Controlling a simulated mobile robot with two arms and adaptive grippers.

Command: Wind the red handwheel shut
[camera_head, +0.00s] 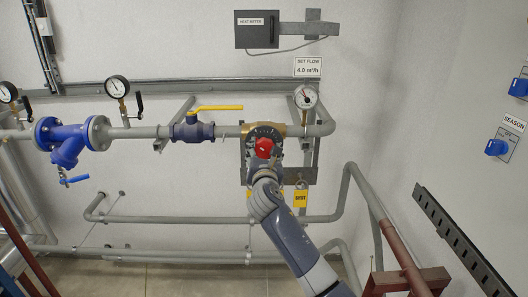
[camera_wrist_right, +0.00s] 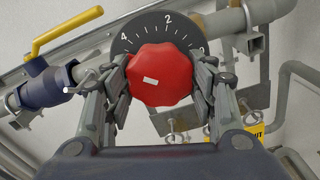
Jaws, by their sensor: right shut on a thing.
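The red handwheel (camera_head: 264,147) sits on the brass valve body in the middle of the pipe run, in front of a dark round dial. In the right wrist view the handwheel (camera_wrist_right: 160,76) has a lobed rim and a small white mark near its centre. The dark dial (camera_wrist_right: 165,30) behind it shows the numbers 4 and 2. My right gripper (camera_head: 262,165) reaches up from below. Its fingers (camera_wrist_right: 160,80) are closed on both sides of the handwheel's rim. My left gripper is not in view.
A blue valve with a yellow lever (camera_head: 218,108) is left of the handwheel. A gauge (camera_head: 306,97) stands at its upper right, under a "SET FLOW 4.0 m³/h" sign (camera_head: 308,67). A yellow tag (camera_head: 300,198) hangs at lower right. Grey pipes (camera_head: 180,219) run below.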

